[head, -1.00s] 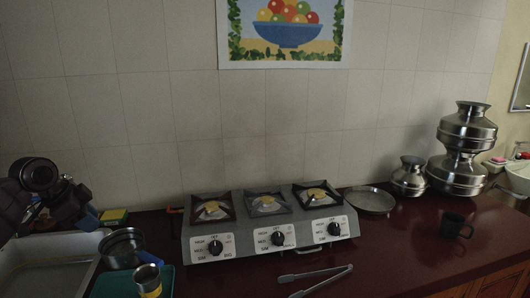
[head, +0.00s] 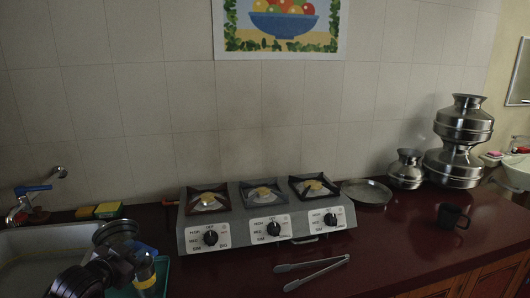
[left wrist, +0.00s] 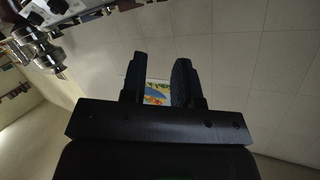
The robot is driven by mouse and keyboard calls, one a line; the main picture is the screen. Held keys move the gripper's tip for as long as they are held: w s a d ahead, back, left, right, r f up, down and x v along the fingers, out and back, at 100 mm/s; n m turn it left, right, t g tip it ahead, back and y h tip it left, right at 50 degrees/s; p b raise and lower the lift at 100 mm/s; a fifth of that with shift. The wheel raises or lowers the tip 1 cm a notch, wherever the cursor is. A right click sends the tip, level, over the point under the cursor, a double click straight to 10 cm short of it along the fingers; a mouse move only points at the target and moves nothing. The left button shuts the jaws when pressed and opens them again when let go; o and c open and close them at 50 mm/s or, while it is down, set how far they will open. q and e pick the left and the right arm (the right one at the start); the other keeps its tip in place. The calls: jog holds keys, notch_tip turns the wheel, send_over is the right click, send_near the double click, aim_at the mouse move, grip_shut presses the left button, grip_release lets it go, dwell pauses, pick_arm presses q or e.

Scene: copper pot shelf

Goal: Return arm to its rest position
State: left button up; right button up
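My left arm, dark and jointed, is low at the left of the head view, in front of the sink's right end and the items beside it. The wall picture shows in the gap, far behind. My right gripper is in neither view.
A sink (head: 45,250) with a blue-handled tap (head: 32,189) is at the left. A three-burner stove (head: 262,241) stands mid-counter, with tongs (head: 315,273) in front. A plate (head: 366,193), stacked metal pots (head: 452,165) and a dark mug (head: 452,216) are at the right.

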pick_arm(q)
jog(key=s+d+f+n+g+y+b, duration=0.1)
jog(key=s+d+f+n+b, duration=0.1)
jog(key=s+f, duration=1.3)
jog(key=s+d+f+n+g+y+b, duration=0.2)
jog(key=s+d+f+n+b, duration=0.1)
jog(key=s+f, duration=1.2)
jog(key=shift+f+n+b, duration=0.15)
jog(key=shift+n+b, duration=0.35)
jog(key=shift+b, duration=0.05)
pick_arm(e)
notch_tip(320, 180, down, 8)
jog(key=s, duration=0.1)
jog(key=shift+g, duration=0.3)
